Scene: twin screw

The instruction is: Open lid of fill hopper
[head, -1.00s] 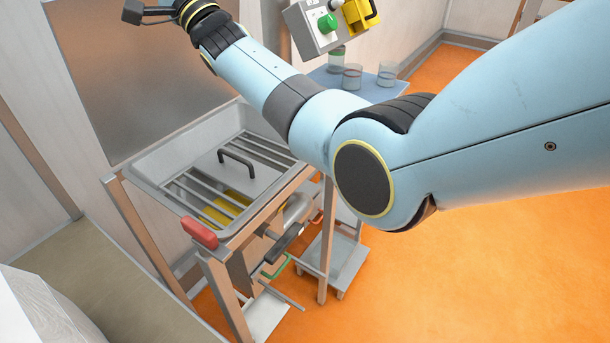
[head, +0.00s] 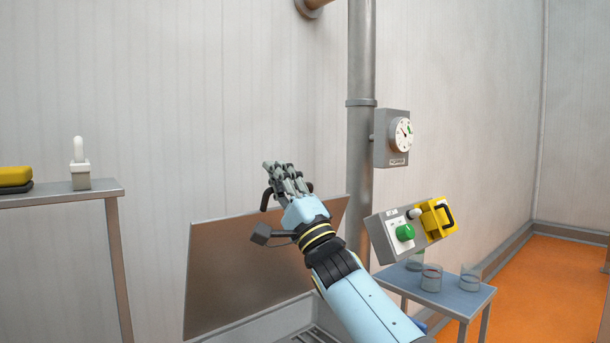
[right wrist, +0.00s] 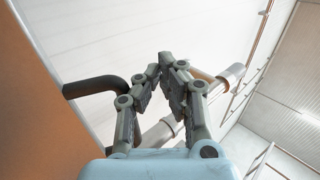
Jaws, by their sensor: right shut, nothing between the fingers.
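The hopper lid (head: 240,265), a flat brownish panel, stands raised and leaning back near the wall in the head view. It fills the left of the right wrist view (right wrist: 40,115). Its black handle (head: 265,197) shows on both sides of my right gripper (head: 280,168). My right gripper's fingers (right wrist: 168,62) are shut with nothing between them. In the wrist view the handle (right wrist: 95,86) lies left of the fingers and is partly hidden by them. A strip of the hopper (head: 275,323) shows at the bottom of the head view. My left gripper is not in view.
A grey vertical pipe (head: 360,130) with a dial box (head: 392,138) stands right of the lid. A control box (head: 392,238) with a green knob and a blue table (head: 450,290) with glasses are at right. A shelf (head: 60,193) is at left.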

